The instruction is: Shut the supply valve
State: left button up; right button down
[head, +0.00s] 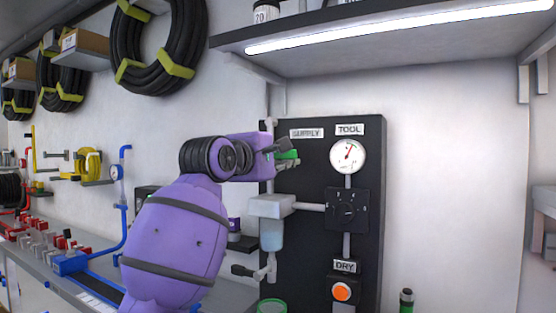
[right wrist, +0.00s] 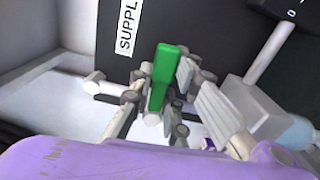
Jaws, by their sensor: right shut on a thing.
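The supply valve's green handle (head: 287,155) is at the upper left of the black panel (head: 315,230), just below the SUPPLY label (head: 306,133). It also shows in the right wrist view (right wrist: 163,75), where it lies across the line of the pale supply pipe (right wrist: 108,89). In the head view it looks about level, pointing right. My right gripper (head: 281,154) is shut on the handle, with a finger on each side in the right wrist view (right wrist: 162,88). The fingers and the purple wrist hide the valve body and part of the handle. My left gripper is out of view.
Below the valve are a filter with a clear bowl (head: 271,235) and a dark-handled drain (head: 245,271). Right of it are a gauge (head: 348,156), a black regulator (head: 347,209) and an orange button (head: 341,291). A lit shelf (head: 400,40) hangs above.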

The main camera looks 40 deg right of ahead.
jog(key=shift+f+m, duration=0.4)
jog(key=c, duration=1.6)
grip_release()
jog(key=shift+r, duration=0.1)
jog(key=shift+c, duration=0.2)
jog(key=shift+a+r, duration=0.1)
jog(key=shift+a, duration=0.05)
jog(key=v, duration=1.1)
jog(key=shift+s+a, duration=0.15)
jog(key=shift+a, duration=0.2)
